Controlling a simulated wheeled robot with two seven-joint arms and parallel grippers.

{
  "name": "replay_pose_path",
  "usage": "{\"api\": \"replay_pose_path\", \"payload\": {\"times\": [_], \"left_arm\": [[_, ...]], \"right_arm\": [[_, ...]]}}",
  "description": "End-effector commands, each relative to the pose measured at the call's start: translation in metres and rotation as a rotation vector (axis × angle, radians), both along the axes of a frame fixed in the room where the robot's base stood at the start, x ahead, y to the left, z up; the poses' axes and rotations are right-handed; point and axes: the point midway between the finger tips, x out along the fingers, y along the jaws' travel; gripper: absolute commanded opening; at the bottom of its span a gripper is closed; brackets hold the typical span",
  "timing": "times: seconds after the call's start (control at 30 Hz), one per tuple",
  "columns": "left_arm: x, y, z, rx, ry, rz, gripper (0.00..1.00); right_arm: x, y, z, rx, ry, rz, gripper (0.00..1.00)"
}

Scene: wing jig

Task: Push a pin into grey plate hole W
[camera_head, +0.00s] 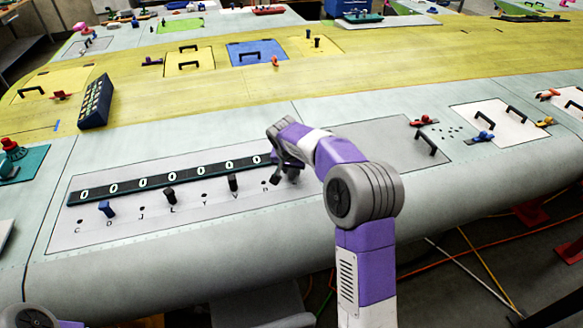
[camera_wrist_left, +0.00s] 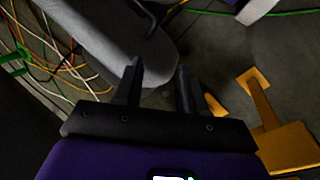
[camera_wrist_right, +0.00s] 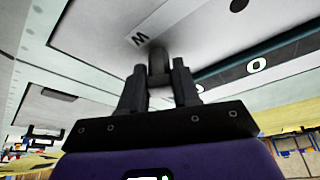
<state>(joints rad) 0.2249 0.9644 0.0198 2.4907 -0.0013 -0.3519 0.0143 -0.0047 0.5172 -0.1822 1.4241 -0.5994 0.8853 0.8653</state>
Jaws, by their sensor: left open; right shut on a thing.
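The grey plate (camera_head: 130,236) lies on the wing's near side, with a row of lettered holes and a dark strip of white ovals above them. A blue pin (camera_head: 105,209) stands by D, and black pins stand by L (camera_head: 170,196) and V (camera_head: 233,184). My right gripper (camera_head: 290,172) is over the plate's right part. In the right wrist view its fingers (camera_wrist_right: 158,85) are shut on a dark pin (camera_wrist_right: 158,62). The pin's far end meets the plate beside the letter W (camera_wrist_right: 137,40); how deep it sits is hidden. My left gripper (camera_wrist_left: 158,85) is open and empty, away from the plate.
The dark strip (camera_head: 150,182) runs close behind the pin row. A grey panel with a black handle (camera_head: 426,143) lies to the right. A dark blue box (camera_head: 96,102) stands on the yellow area behind. Cables hang below the wing at the right.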

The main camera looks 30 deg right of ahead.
Motion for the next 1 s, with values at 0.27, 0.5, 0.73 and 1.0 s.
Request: {"api": "replay_pose_path", "payload": {"times": [0.27,0.5,0.73,1.0], "left_arm": [[0.000,0.000,0.000,0.000,0.000,0.000,0.40],[0.000,0.000,0.000,0.000,0.000,0.000,0.40],[0.000,0.000,0.002,0.000,0.000,0.000,0.40],[0.000,0.000,0.004,0.000,0.000,0.000,0.40]], "right_arm": [[0.000,0.000,0.000,0.000,0.000,0.000,0.61],[0.000,0.000,0.001,0.000,0.000,0.000,0.61],[-0.008,0.008,0.028,0.001,-0.005,0.002,0.61],[-0.019,0.018,0.064,0.001,-0.002,0.000,0.61]]}}
